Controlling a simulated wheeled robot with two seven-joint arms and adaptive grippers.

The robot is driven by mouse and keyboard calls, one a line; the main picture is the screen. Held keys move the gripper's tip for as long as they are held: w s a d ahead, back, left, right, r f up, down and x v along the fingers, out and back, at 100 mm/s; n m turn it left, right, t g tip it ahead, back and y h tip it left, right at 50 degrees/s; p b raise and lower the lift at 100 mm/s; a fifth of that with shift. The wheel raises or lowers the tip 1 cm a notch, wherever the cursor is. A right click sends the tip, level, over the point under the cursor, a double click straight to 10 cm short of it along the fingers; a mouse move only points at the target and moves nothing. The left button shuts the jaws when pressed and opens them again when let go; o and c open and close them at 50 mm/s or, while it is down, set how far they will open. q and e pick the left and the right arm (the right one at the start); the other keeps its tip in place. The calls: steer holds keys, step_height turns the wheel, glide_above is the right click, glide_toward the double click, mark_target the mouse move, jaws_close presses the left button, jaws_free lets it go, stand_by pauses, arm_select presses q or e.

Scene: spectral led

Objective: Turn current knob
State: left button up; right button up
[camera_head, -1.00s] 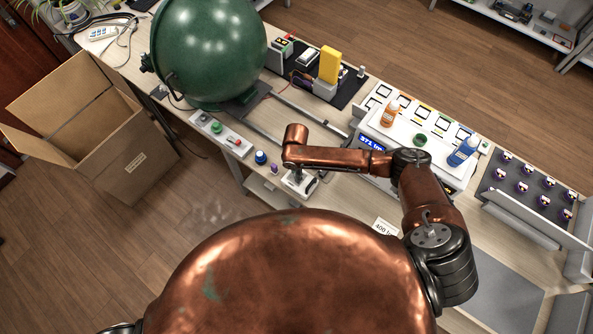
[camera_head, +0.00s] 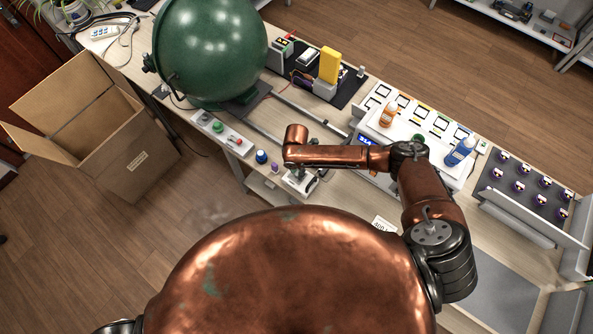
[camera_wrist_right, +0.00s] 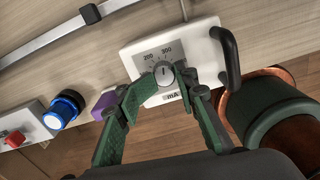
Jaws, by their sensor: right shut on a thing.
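The current knob (camera_wrist_right: 164,78) is a round grey dial with a pointer line on a white box (camera_wrist_right: 202,50) marked "mA", with 200 and 300 legible on its scale. In the head view the white box (camera_head: 302,186) sits at the bench's front edge, partly hidden under my right arm. My right gripper (camera_wrist_right: 161,88) has its green fingers on either side of the knob and is shut on it. In the head view this gripper (camera_head: 297,173) is mostly covered by the copper wrist. My left gripper is not in view.
A black handle (camera_wrist_right: 228,58) stands at the box's side. A blue round button (camera_head: 261,157), a purple piece (camera_head: 274,168) and a switch panel (camera_head: 222,133) lie left of it. A green sphere (camera_head: 209,50) stands behind.

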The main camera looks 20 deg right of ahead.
mark_target(297, 172)
steer(key=shift+d+f, duration=0.2)
steer(key=shift+d, duration=0.05)
steer(key=o, duration=0.9)
steer(key=shift+o, duration=0.2)
steer(key=shift+a+r, duration=0.15)
steer(key=shift+w+r, duration=0.1)
steer(key=shift+r, duration=0.4)
step_height(297, 172, up, 11)
